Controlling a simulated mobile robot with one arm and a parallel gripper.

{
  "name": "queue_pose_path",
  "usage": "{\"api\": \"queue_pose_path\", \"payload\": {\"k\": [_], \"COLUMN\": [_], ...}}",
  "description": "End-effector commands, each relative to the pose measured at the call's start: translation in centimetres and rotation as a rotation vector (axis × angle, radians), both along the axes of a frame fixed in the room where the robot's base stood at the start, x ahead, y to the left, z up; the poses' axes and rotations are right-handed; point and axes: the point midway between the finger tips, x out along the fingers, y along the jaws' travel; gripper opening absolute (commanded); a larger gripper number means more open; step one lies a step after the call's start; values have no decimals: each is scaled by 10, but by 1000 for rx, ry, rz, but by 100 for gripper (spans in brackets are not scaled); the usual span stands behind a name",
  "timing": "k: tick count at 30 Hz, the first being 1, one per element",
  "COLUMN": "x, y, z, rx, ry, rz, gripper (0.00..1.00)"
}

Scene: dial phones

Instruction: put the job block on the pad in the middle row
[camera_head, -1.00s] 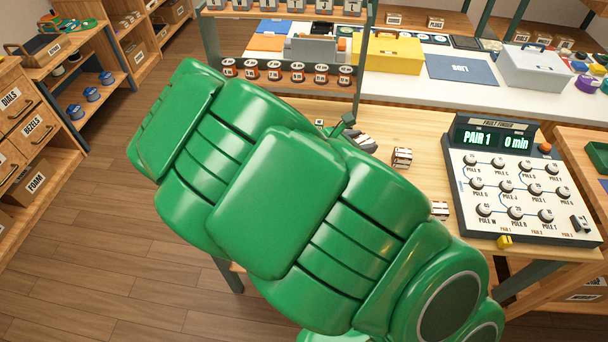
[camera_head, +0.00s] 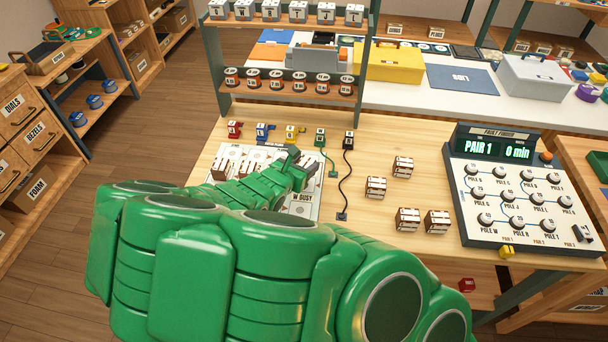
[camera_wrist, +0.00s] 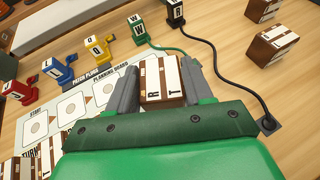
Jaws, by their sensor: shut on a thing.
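My gripper (camera_wrist: 162,68) is shut on a brown job block (camera_wrist: 163,88) with white striped faces, in the wrist view. Part of its lettering shows, but the full word is not readable. The planning board (camera_wrist: 20,132) lies below and to the left, with a row of pale pads (camera_wrist: 72,107) beside the START label. My gripper and arm hide much of the rest, including the middle row. In the head view my gripper (camera_head: 300,165) is over the right part of the board (camera_head: 308,208). Other striped blocks (camera_head: 225,166) stand at the board's left.
Several more striped blocks (camera_head: 403,167) stand on the table right of the board. Coloured patch plugs (camera_head: 263,131) line its far edge; a green and a black one trail cords (camera_head: 345,185). The fault finder console (camera_head: 515,190) stands at the right. A shelf rack (camera_head: 290,85) rises behind.

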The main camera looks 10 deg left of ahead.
Motion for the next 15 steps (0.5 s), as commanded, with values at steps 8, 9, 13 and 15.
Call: {"api": "queue_pose_path", "payload": {"k": [8,9,13,15], "x": [0,0,0,0], "y": [0,0,0,0], "z": [-9,-11,-24,-31], "rx": [0,0,-2,-2], "ry": [-1,-1,0,1], "rz": [0,0,0,0], "gripper": [19,19,19,19]}}
